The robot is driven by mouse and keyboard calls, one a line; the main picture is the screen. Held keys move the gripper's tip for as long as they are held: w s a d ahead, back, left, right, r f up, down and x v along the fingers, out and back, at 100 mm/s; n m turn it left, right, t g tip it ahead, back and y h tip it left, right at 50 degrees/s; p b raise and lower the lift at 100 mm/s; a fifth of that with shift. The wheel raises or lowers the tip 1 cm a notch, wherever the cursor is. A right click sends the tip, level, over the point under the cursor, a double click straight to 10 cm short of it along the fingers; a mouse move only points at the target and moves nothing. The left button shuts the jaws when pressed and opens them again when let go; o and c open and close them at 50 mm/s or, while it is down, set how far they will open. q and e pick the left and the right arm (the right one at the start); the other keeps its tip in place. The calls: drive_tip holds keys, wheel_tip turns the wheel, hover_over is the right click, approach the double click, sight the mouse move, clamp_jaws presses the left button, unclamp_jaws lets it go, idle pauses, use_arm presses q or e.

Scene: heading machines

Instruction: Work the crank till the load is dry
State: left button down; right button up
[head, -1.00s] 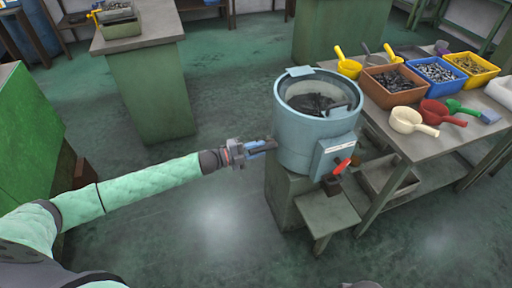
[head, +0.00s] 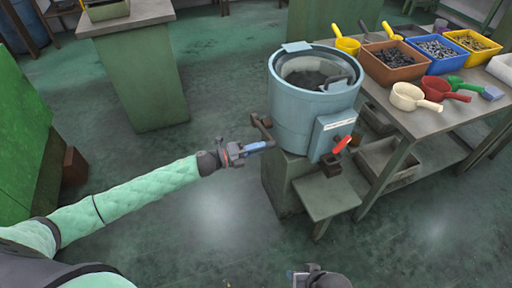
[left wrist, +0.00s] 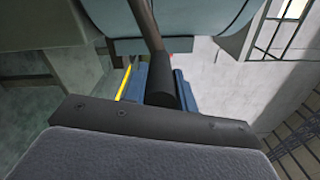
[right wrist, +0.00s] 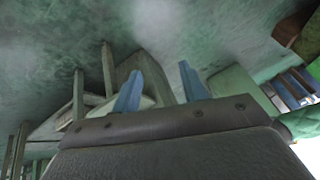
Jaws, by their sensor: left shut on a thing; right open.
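A blue-grey drum machine (head: 292,120) stands on a green pedestal in the middle of the head view. Dark load (head: 308,79) lies inside it, under a rim that looks clear. The crank (head: 261,125) sticks out of the drum's left side. My left gripper (head: 262,147) is shut on the crank's handle; the left wrist view shows the dark handle (left wrist: 162,92) between the blue fingers. A red lever (head: 342,145) sits on the front box of the drum. My right gripper (right wrist: 160,85) is open and empty, and shows at the bottom of the head view (head: 308,274).
A workbench (head: 425,118) at the right holds brown, blue and yellow bins of small parts, and several scoops. A small green stand (head: 326,198) is in front of the drum. The floor (head: 210,240) around my left arm is clear.

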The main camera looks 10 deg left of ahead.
use_arm(q)
drive_tip(key=shift+f, duration=0.15)
use_arm(e)
drive_tip(key=shift+w+f, duration=0.15)
drive_tip(key=shift+f, duration=0.6)
use_arm(q)
drive_tip(key=c, duration=1.1)
unclamp_jaws()
use_arm(e)
drive_tip(key=shift+a, duration=0.1)
use_arm(q)
drive_tip(key=shift+s+a, duration=0.2)
drive_tip(key=shift+b+v, duration=0.9)
drive_tip(key=shift+v, duration=2.75)
use_arm(e)
wheel_tip(320, 180, down, 7)
drive_tip(key=t, duration=0.1)
drive_tip(key=shift+w+a, duration=0.25)
drive_tip(key=shift+w, duration=0.15)
drive_tip(key=shift+r, duration=0.1)
